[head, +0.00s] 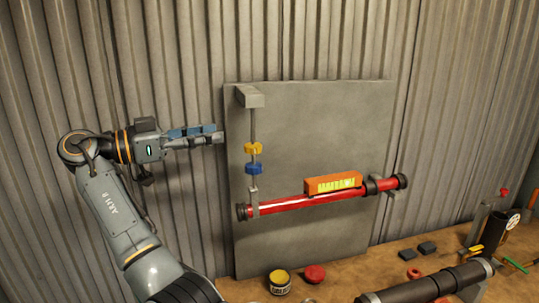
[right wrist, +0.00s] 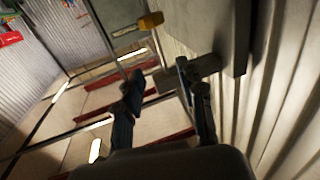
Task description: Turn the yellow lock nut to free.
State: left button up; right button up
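The yellow lock nut (head: 253,148) sits on a thin vertical rod (head: 252,125), just above a blue nut (head: 253,169). The rod hangs from a grey bracket (head: 249,97) and ends at a clamp around a red pipe (head: 310,201). My right gripper (head: 219,133) is left of the rod and a little higher than the yellow nut, apart from it. Its fingers are spread, with nothing between them. In the right wrist view the gripper (right wrist: 161,78) shows both fingers apart, and the yellow nut (right wrist: 151,20) is beyond them at the top. My left gripper is not seen.
A grey panel (head: 320,115) stands behind the rod against a corrugated wall. An orange level-like block (head: 333,184) lies along the red pipe. The bench below holds a yellow-topped tin (head: 280,282), a red cap (head: 315,273) and tools at the right.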

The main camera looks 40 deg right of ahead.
pick_arm(q)
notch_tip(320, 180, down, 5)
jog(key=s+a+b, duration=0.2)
jog(key=b, duration=0.2)
pick_arm(e)
send_near(253, 148)
jog(key=w, duration=0.1)
pick_arm(q)
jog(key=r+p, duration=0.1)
jog(key=p, duration=0.1)
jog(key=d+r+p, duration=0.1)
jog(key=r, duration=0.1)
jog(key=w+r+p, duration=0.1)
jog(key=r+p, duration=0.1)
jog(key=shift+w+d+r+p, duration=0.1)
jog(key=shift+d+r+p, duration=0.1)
jog(key=shift+p, duration=0.1)
pick_arm(e)
jog(key=x, duration=1.4)
jog(key=shift+w+d+f, duration=0.3)
jog(key=shift+d+f, duration=0.2)
grip_shut()
